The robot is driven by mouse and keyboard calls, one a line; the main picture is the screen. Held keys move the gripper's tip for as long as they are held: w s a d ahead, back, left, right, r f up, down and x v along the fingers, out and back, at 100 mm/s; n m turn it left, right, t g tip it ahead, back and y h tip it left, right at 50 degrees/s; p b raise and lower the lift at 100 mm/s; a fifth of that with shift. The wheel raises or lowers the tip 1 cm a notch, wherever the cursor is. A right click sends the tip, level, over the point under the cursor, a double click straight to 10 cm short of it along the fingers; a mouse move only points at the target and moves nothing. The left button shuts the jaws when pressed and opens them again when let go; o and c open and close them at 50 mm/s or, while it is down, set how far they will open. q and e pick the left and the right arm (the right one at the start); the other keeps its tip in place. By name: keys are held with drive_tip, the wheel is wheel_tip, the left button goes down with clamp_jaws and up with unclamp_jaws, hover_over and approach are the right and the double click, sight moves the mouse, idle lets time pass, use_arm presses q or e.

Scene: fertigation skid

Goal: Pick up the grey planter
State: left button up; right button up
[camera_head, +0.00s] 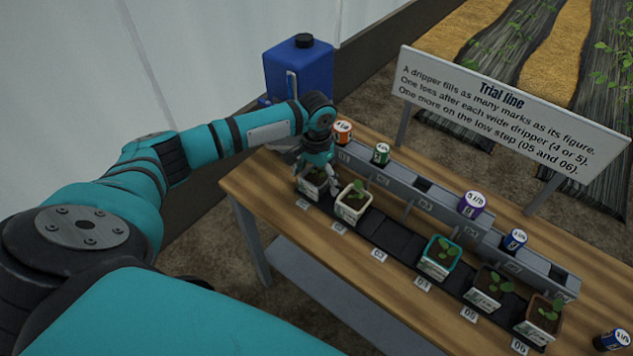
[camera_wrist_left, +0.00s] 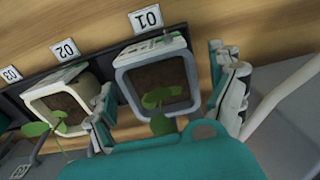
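The grey planter (camera_wrist_left: 121,82) stands at the label 01 end of the black strip, with dark soil and a small green seedling. In the head view the grey planter (camera_head: 315,190) is partly hidden by my left gripper (camera_head: 317,178). In the left wrist view my left gripper (camera_wrist_left: 168,98) is open, with one finger on each side of the planter. A narrow gap shows at the right finger; contact at the left finger cannot be told. My right gripper is not in view.
A white planter (camera_head: 344,212) stands close beside at label 02. Label 03's place (camera_head: 388,234) is empty. A teal planter (camera_head: 428,265) and two others stand farther right. Behind runs a grey rack (camera_head: 420,200) with coloured drippers. A blue canister (camera_head: 305,72) stands at the back left.

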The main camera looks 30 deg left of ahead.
use_arm(q)
drive_tip(key=c, duration=1.1)
drive_tip(key=shift+c, duration=0.4)
drive_tip(key=shift+r, duration=0.15)
